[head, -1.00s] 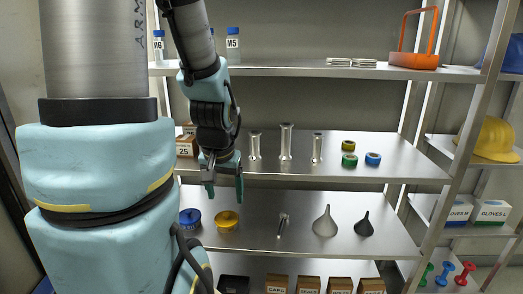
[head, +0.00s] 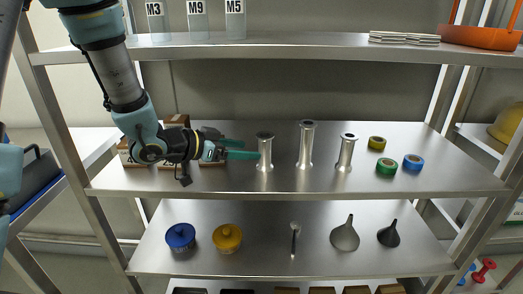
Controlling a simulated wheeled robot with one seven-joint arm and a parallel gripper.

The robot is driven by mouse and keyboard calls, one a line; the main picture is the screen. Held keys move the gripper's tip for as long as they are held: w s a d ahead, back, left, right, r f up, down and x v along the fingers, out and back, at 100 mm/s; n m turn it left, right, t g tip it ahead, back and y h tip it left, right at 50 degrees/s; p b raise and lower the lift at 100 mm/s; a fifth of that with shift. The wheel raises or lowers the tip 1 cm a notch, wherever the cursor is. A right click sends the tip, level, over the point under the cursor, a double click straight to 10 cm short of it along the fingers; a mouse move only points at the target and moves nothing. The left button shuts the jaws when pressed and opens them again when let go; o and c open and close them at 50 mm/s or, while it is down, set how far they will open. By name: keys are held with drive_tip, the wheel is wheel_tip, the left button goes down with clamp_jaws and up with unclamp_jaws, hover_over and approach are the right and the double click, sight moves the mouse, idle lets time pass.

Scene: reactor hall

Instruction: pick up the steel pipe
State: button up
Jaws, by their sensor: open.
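Three upright steel pipes with flanged ends stand in a row on the middle shelf: a left one (head: 265,154), a taller middle one (head: 306,147) and a right one (head: 346,154). My gripper (head: 250,149) is open and points right, just left of the left pipe. Its two teal fingers lie at about the pipe's upper half. The nearer fingertip reaches close to the pipe's left side; I cannot tell if it touches. Nothing is between the fingers that I can see.
Tape rolls in yellow (head: 377,143), green (head: 386,166) and blue (head: 413,161) lie right of the pipes. Boxes (head: 172,150) stand behind my arm. The upper shelf (head: 290,45) runs above. The lower shelf (head: 370,262) holds pots, a slim tool and funnels.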

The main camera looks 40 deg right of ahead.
sight(260, 151)
drive_tip(key=shift+p+x, duration=1.3)
drive_tip(key=shift+x, duration=2.65)
drive_tip(key=shift+f, duration=0.1)
drive_tip(key=shift+c, duration=0.3)
drive_tip(key=shift+a, duration=0.1)
clamp_jaws()
